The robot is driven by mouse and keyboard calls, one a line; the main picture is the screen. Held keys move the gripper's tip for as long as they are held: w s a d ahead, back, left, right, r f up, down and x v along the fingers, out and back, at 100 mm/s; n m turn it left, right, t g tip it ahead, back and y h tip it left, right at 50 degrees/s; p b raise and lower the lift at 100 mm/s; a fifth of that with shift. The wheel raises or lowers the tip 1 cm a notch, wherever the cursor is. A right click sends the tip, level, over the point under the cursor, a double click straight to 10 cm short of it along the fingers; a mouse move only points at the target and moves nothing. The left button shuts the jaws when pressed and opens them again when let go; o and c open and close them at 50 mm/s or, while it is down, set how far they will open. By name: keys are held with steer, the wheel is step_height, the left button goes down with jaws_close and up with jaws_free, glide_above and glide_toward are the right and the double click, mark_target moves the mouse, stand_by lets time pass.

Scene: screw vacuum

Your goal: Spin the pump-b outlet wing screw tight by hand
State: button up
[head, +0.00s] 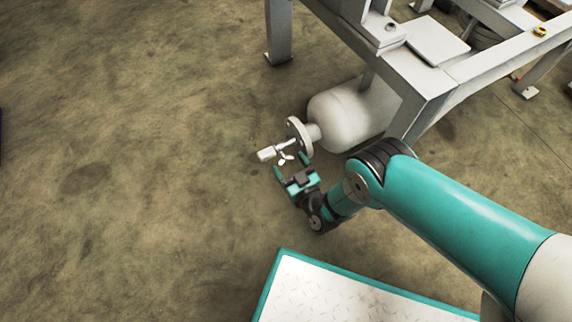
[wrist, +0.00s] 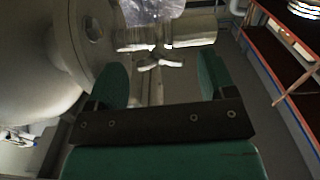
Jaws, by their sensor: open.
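The wing screw (head: 284,160) is a small pale two-winged piece below the outlet fitting of the white pump tank (head: 345,118). In the wrist view the wing screw (wrist: 158,62) lies ahead, between and beyond the two green fingertips. My gripper (head: 291,164) is open and empty, with its fingers pointing up toward the screw from below in the picture. In the wrist view the gripper (wrist: 165,80) shows one finger on each side of the screw's line. I cannot tell whether the fingers touch it.
A round flange (head: 298,137) joins the tank to the outlet pipe, and its large disc (wrist: 90,30) stands close left of my gripper. A grey steel frame (head: 425,80) stands over the tank. Open concrete floor (head: 130,150) lies to the left.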

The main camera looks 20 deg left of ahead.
mark_target(286, 159)
steer(key=shift+w+a+f+b, duration=0.25)
steer(key=shift+w+a+b, duration=0.45)
steer(key=shift+b, duration=0.55)
steer(key=shift+w+a+r, duration=0.1)
steer(key=shift+a+r, duration=0.1)
steer(key=c, duration=0.9)
steer(key=shift+c, duration=0.2)
steer(key=shift+m, duration=3.3)
